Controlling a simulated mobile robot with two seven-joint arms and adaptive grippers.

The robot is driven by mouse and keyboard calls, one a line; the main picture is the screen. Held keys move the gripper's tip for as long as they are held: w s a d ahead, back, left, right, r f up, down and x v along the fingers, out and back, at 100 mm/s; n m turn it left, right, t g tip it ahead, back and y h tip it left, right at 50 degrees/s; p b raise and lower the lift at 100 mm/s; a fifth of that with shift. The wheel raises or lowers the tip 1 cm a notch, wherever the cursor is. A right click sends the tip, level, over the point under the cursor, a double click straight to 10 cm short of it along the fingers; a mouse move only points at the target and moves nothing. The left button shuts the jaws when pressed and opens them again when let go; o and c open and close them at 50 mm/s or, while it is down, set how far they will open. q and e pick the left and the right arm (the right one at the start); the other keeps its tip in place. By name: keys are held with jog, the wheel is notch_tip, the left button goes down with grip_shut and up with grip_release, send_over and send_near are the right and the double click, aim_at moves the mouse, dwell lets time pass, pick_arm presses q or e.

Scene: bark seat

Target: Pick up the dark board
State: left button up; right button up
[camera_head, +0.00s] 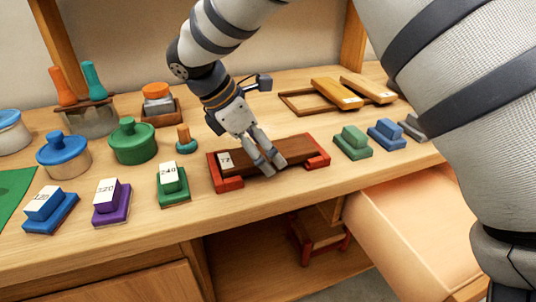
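The dark board (298,149) is a long dark brown piece with a white label at its left end. It lies across a red stand (229,184) whose raised ends show at left and right, near the front of the wooden bench. My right gripper (274,168) reaches down from above over the middle of the board. Its two fingers lie close together against or just in front of the board and hide part of it. I cannot tell whether they grip it. My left gripper is not in view.
Green (352,143) and blue (386,134) blocks stand right of the stand. A green numbered block (172,186) and a small peg (185,141) stand to its left. An open drawer (405,228) juts out below the bench's front edge. Light boards (336,93) lie behind.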

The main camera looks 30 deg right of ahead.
jog(key=c, duration=1)
jog(key=shift+o, duration=0.2)
